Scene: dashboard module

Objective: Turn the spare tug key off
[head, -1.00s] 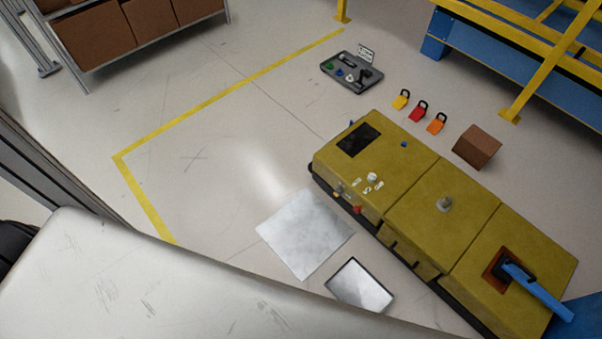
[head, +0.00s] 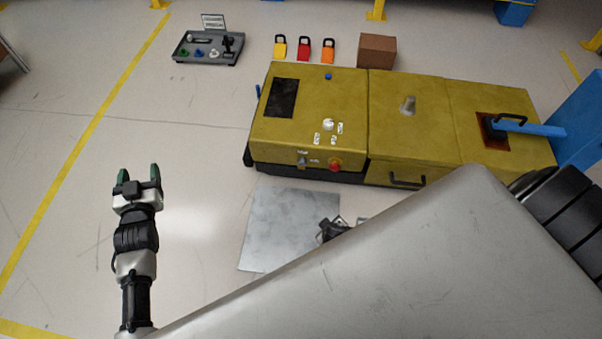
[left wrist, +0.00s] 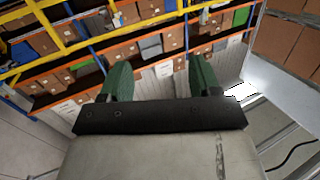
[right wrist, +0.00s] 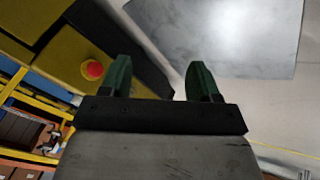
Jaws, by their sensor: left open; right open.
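The yellow tug (head: 310,105) stands on the floor right of centre in the head view. On its near side face are a small grey switch (head: 302,162), possibly the key, and a red button (head: 335,165). The key's position is too small to tell. A white round knob (head: 328,125) is on top. My left gripper (head: 139,177) is open and empty, left of the tug and apart from it. My right gripper (right wrist: 160,78) is open and empty; the red button (right wrist: 93,69) and tug side show beyond its fingers in the right wrist view.
A grey metal sheet (head: 285,225) lies on the floor before the tug. Behind stand a grey tray (head: 205,58), yellow (head: 280,50), red (head: 303,50) and orange (head: 328,52) padlocks and a brown box (head: 377,50). My body hides the lower right. Floor around my left gripper is clear.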

